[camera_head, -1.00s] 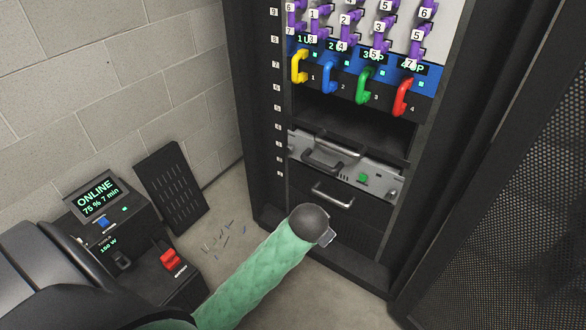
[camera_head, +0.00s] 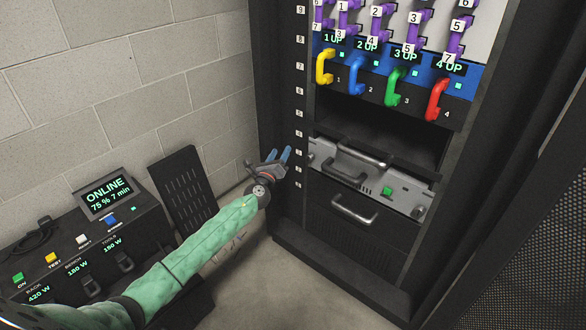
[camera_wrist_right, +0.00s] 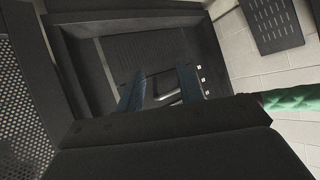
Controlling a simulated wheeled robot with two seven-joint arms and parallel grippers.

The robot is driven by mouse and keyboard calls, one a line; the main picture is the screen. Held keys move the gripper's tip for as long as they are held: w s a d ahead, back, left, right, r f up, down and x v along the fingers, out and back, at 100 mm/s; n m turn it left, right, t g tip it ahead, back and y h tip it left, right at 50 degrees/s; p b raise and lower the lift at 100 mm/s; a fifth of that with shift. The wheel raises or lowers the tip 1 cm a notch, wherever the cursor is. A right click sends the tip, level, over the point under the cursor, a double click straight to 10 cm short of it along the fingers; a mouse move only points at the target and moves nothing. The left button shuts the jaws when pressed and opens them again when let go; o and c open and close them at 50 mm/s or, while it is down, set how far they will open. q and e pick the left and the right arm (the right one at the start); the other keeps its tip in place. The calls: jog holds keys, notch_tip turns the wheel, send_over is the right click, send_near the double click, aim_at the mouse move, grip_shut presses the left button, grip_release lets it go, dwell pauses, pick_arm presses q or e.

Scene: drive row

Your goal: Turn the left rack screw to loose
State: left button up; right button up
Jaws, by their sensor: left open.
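The grey rack unit (camera_head: 370,178) sits low in the black rack, with a green button (camera_head: 387,191) and a dark handle on its front. Its left end, where the left rack screw belongs, shows just right of my left gripper; the screw is too small to make out. A round knob-like screw (camera_head: 419,211) shows at its right end. My left gripper (camera_head: 278,155) is open and empty, blue fingertips up, in front of the rack's left post and apart from the unit. My right gripper (camera_wrist_right: 160,90) shows only in the right wrist view, fingers apart with nothing between them.
Yellow, blue, green and red handles (camera_head: 435,100) hang above an open bay. A power box with an ONLINE screen (camera_head: 107,193) and a slotted black panel (camera_head: 183,188) stand left. A mesh door (camera_head: 530,240) is at right.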

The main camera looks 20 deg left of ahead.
pick_arm(q)
notch_tip(320, 180, down, 3)
jog(key=m+g+h, duration=0.1)
jog(key=m+h, duration=0.1)
jog(key=m, duration=0.2)
jog(key=m+g+h, duration=0.3)
jog(key=m+h, duration=0.1)
jog(key=m, duration=0.4)
send_near(308, 159)
jog(key=w, duration=0.1)
jog(key=b+x, duration=0.1)
jog(key=x, duration=0.6)
jog(key=shift+s+d, duration=0.1)
jog(key=shift+d, duration=0.15)
pick_arm(e)
jog(key=w+r+t+y, duration=0.1)
jog(key=r+t, duration=0.4)
jog(key=r, duration=0.6)
jog(key=w+r+t+y, duration=0.1)
jog(key=w+r+t, duration=0.3)
jog(key=r, duration=0.7)
jog(key=shift+w+t, duration=0.15)
jog(key=shift+t, duration=0.25)
pick_arm(q)
jog(key=c, duration=1)
jog(key=shift+o, duration=0.2)
pick_arm(e)
jog(key=shift+f, duration=0.1)
